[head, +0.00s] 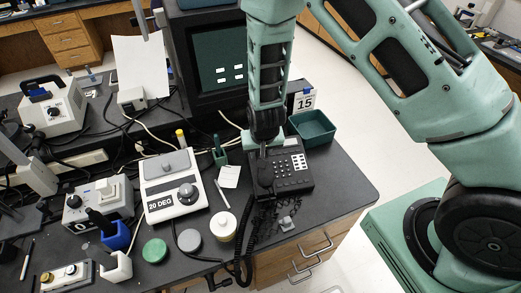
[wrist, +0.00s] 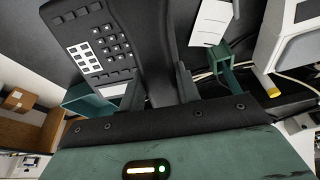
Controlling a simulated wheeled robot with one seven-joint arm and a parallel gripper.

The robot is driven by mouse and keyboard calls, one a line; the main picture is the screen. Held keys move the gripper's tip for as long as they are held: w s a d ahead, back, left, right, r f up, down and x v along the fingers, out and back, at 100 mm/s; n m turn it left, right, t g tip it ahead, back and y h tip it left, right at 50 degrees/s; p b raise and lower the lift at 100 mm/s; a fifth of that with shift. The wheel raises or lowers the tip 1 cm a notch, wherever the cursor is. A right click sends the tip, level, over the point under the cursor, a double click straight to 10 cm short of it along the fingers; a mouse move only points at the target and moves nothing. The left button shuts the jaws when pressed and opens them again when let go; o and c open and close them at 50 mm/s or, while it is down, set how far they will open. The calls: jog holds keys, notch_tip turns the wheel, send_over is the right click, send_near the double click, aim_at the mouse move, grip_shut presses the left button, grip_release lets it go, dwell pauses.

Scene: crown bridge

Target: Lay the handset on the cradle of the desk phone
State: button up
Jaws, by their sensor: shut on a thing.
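The black desk phone (head: 292,168) sits near the right front part of the dark bench, its keypad facing up. The black handset (head: 265,178) is over the phone's left side, lengthwise beside the keypad. My gripper (head: 263,148) comes down from above and is shut on the handset near its far end. In the wrist view the handset (wrist: 146,40) runs up from between the fingers of my gripper (wrist: 160,92), with the phone's keypad (wrist: 97,47) to its left. The cradle is hidden under the handset, and I cannot tell whether they touch.
A scale-like device with a dial (head: 174,188) and a white jar (head: 223,225) are to the left.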

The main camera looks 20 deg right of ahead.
jog(key=shift+f+b, duration=1.85)
jog(key=shift+f, duration=0.95)
jog(key=shift+f, duration=0.15)
jog(key=o, duration=1.2)
jog(key=shift+c, duration=0.2)
jog(key=d+v, duration=0.1)
jog(key=v, duration=1.6)
jog(key=shift+a+r, duration=0.25)
jog(key=shift+a, duration=0.25)
